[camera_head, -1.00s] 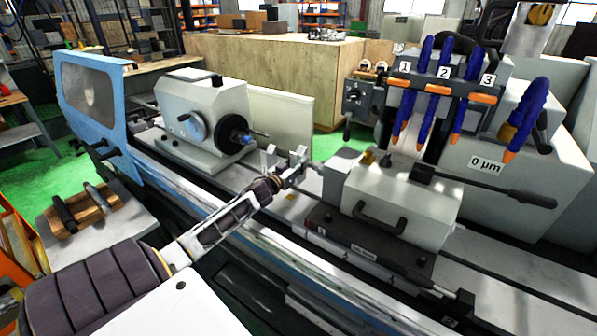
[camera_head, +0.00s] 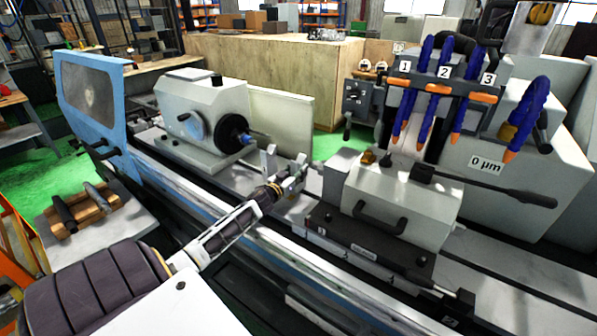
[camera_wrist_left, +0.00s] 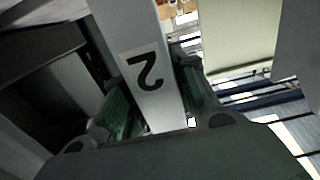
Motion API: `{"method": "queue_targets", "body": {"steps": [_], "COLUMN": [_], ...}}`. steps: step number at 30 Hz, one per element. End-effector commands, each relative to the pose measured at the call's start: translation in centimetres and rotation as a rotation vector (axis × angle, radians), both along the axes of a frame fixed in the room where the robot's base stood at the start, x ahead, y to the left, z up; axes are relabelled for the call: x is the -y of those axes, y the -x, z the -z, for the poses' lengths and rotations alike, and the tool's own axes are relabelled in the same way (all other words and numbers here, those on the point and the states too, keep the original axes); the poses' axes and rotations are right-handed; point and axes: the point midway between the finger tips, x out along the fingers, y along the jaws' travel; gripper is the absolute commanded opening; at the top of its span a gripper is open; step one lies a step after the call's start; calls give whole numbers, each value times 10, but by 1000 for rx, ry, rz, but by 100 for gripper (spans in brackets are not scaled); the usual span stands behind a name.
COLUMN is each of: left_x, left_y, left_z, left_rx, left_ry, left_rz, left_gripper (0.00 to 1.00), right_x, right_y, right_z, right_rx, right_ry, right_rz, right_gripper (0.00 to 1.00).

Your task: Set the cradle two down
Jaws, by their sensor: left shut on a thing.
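My left gripper (camera_head: 285,182) reaches in from the left over the machine bed, between the workhead and the tailstock side. It is shut on cradle two. In the left wrist view, the cradle (camera_wrist_left: 153,88) is a light grey bar with a black 2, clamped between the two dark fingers. In the head view, the cradle's pale upright prongs (camera_head: 268,160) show just above the gripper. The underside of the cradle is hidden, so I cannot tell whether it touches the bed. My right gripper is out of view.
The workhead (camera_head: 195,118) with its dark round chuck stands left of the gripper. A grey block with a black handle (camera_head: 395,205) stands close on the right. Blue coolant hoses (camera_head: 445,90) hang at upper right. A small side table (camera_head: 110,232) holds a wooden rack.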

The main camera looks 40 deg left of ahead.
Motion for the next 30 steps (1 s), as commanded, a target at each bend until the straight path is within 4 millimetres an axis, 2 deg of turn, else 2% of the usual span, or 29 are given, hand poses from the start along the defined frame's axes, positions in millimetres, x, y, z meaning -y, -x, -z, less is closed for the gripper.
{"method": "queue_targets", "body": {"steps": [9, 10, 15, 30], "left_x": [0, 0, 0, 0], "left_y": [-1, 0, 0, 0], "left_z": [3, 6, 5, -2], "left_rx": [5, 0, 0, 1], "left_ry": [-1, 0, 0, -1], "left_rz": [0, 0, 0, 1], "left_gripper": [0, 31, 50, 50], "right_x": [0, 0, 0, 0], "right_y": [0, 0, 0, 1], "right_z": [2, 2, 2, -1], "right_rx": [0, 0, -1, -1], "right_ry": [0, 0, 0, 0], "right_rz": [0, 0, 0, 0], "right_gripper": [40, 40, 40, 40]}}
